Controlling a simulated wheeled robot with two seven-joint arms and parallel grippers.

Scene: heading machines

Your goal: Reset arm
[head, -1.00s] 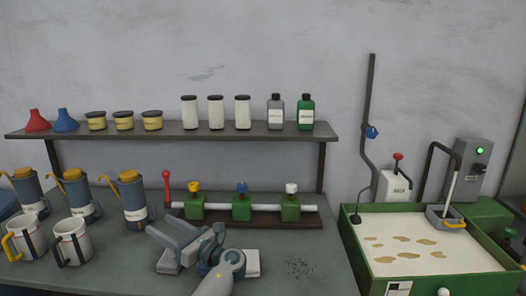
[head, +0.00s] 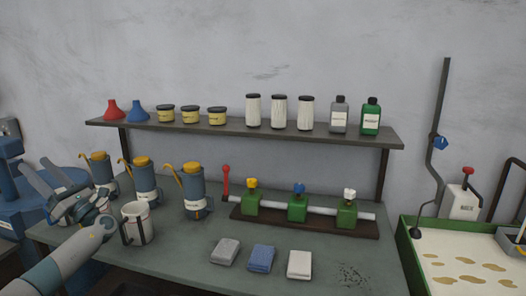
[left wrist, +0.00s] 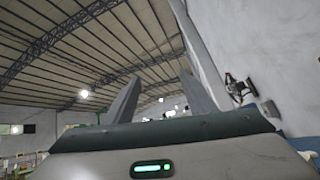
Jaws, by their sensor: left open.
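My left gripper (head: 52,187) is open and empty at the left of the head view, raised in front of the left end of the bench. Its fingers point up and to the left. In the left wrist view the two fingers (left wrist: 158,100) stand apart with nothing between them, against the roof and a wall. My left arm (head: 65,262) comes in from the lower left. My right gripper does not show.
A shelf (head: 230,131) with jars and bottles stands behind. A green sand tray (head: 408,262) is at right, blue machinery (head: 15,200) at left.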

